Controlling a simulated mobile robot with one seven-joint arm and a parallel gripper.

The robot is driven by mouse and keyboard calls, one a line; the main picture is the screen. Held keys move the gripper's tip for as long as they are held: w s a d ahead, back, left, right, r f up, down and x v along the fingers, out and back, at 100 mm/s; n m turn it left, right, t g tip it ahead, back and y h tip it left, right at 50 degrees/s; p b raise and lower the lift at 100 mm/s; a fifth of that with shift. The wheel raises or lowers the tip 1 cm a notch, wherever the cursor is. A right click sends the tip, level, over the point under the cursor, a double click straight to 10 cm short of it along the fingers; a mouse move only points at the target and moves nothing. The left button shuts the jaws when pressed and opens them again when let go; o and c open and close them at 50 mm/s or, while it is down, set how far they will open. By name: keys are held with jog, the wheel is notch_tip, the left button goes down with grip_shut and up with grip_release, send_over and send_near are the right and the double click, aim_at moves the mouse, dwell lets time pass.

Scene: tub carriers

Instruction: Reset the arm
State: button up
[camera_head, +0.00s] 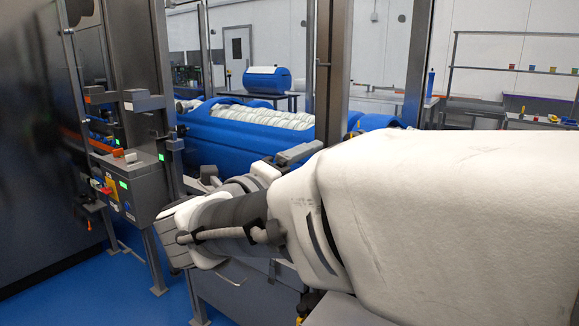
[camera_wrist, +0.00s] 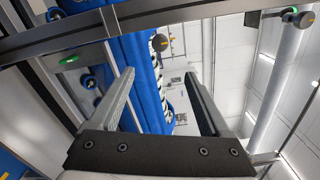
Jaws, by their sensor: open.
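My arm (camera_head: 430,200) fills the right and lower middle of the head view, with large white links and a darker joint section reaching to the left. In the wrist view my gripper (camera_wrist: 158,78) has two grey fingers spread well apart on a dark mounting bar. Nothing is held between them. Beyond the fingers lie a blue tub (camera_wrist: 143,60) with pale contents and a metal beam (camera_wrist: 165,16) crossing the top. In the head view I cannot clearly pick out the fingers.
A long blue tub (camera_head: 235,138) with white bundled contents stands behind my arm. Grey metal posts (camera_head: 333,70) rise nearby. A control box (camera_head: 135,185) with green lights is at left, beside a dark panel (camera_head: 40,130). Blue floor (camera_head: 75,290) is clear at lower left.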

jog(key=w+a+r+n+t+y, duration=0.1)
jog(key=w+r+n+t+y, duration=0.25)
jog(key=n+y, duration=0.45)
jog(key=s+d+f+n+g+y, duration=0.1)
jog(key=s+d+f+n+g, duration=0.3)
jog(key=s+f+n, duration=0.3)
jog(key=s+d+f+n+g+y+p, duration=0.1)
jog(key=s+d+f+n+g, duration=0.3)
jog(key=s+f+n, duration=0.4)
jog(key=s+d+f+n+g, duration=0.4)
jog(key=s+n+g, duration=0.1)
jog(key=s, duration=0.5)
notch_tip(320, 180, up, 18)
jog(key=p, duration=1.8)
jog(key=shift+w+r+y, duration=0.15)
jog(key=shift+w+y, duration=0.15)
jog(key=shift+w, duration=0.15)
jog(key=shift+a+t, duration=0.1)
jog(key=shift+t, duration=0.15)
